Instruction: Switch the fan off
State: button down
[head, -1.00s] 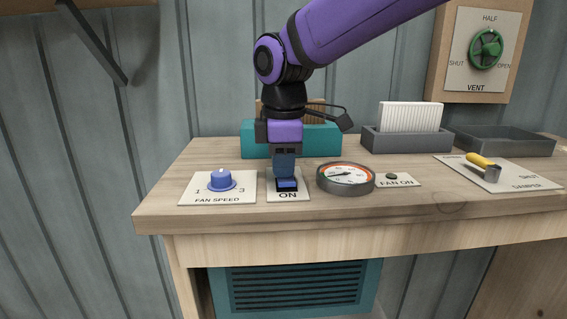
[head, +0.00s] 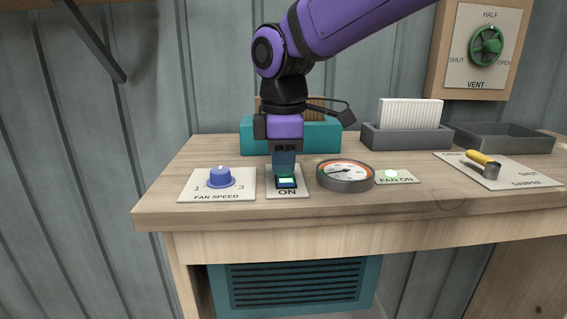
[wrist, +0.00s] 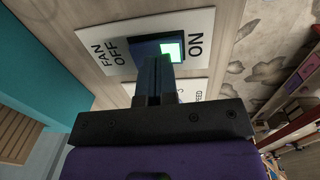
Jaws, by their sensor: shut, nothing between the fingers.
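The fan switch (head: 287,183) is a dark rocker on a white plate on the bench. Its end by the word ON glows green, also in the wrist view (wrist: 172,50). The FAN OFF lettering (wrist: 109,53) is at the plate's other end, hidden behind my gripper in the head view. The FAN ON lamp (head: 391,173) is lit green. My gripper (head: 284,174) is shut and empty, pointing down at the switch. In the wrist view its fingertips (wrist: 156,62) overlap the rocker's edge; I cannot tell whether they touch it.
A blue fan speed knob (head: 219,178) is left of the switch and a round gauge (head: 345,176) is close on its right. A teal box (head: 325,136) stands behind my gripper. Grey trays (head: 500,140) and a yellow-handled damper lever (head: 484,162) are further right.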

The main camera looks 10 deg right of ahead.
aim_at(289, 178)
notch_tip(289, 178, up, 14)
jog(key=s, duration=0.1)
jog(key=shift+s+f, duration=0.2)
jog(key=shift+s, duration=0.15)
jog(key=shift+w+d+t, duration=0.3)
jog(key=shift+w+d, duration=0.15)
jog(key=shift+w, duration=0.25)
jog(key=f, duration=0.4)
jog(key=w+f, duration=0.1)
jog(key=f, duration=0.9)
jog(key=shift+w, duration=0.35)
